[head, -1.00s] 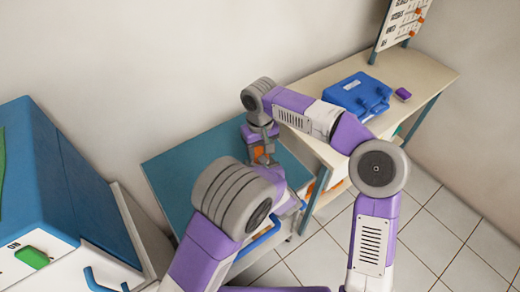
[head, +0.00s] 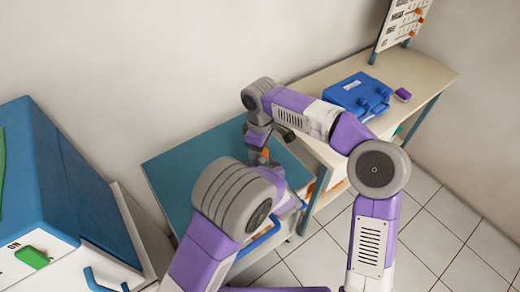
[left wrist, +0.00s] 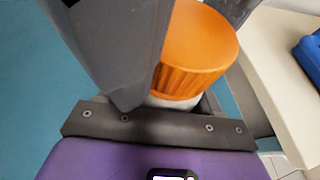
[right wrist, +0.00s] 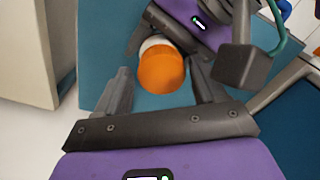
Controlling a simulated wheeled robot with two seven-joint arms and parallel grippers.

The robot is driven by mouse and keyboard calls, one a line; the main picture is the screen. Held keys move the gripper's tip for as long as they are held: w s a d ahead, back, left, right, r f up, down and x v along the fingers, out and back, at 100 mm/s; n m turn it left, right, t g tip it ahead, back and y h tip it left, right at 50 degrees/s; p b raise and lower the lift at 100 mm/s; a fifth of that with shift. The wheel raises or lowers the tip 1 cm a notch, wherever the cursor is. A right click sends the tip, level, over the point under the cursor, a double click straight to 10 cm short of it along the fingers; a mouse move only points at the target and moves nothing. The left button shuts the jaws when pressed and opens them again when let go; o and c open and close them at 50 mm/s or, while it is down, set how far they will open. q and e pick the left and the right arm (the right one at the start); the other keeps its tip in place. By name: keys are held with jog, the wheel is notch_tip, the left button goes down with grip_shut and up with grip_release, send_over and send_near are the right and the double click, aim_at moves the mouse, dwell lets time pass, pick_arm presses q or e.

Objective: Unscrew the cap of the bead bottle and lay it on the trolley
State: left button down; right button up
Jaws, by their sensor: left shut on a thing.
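The bead bottle (left wrist: 172,101) is a pale container, mostly hidden, with a ribbed orange cap (left wrist: 195,50) on top; the cap also shows in the head view (head: 264,156). My left gripper (left wrist: 178,70) is shut on the bottle below the cap. In the right wrist view the cap (right wrist: 161,72) still sits on the white body. My right gripper (right wrist: 160,86) is open, its fingers apart on either side of the cap and not visibly touching it. The trolley (head: 185,165) has a teal top beneath both grippers.
A beige bench (head: 420,75) at the right holds a blue case (head: 357,95) and a small purple block (head: 403,94). A blue and white cabinet (head: 70,180) stands at the left. The trolley's left part is bare.

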jog(key=shift+s, duration=0.1)
notch_tip(320, 180, up, 4)
jog(key=shift+r, duration=0.3)
jog(key=shift+c, duration=0.3)
jog(key=m, duration=0.2)
jog(key=r+m, duration=0.1)
jog(key=m, duration=0.1)
jog(key=shift+m, duration=0.3)
jog(key=m, duration=0.2)
jog(key=r+m, duration=0.1)
jog(key=shift+m, duration=0.4)
jog(key=m, duration=0.3)
jog(key=r+m, duration=0.1)
jog(key=m, duration=0.2)
jog(key=shift+r, duration=0.15)
jog(key=shift+m, duration=0.4)
jog(key=shift+f, duration=0.25)
notch_tip(320, 180, down, 8)
jog(key=shift+r, duration=0.25)
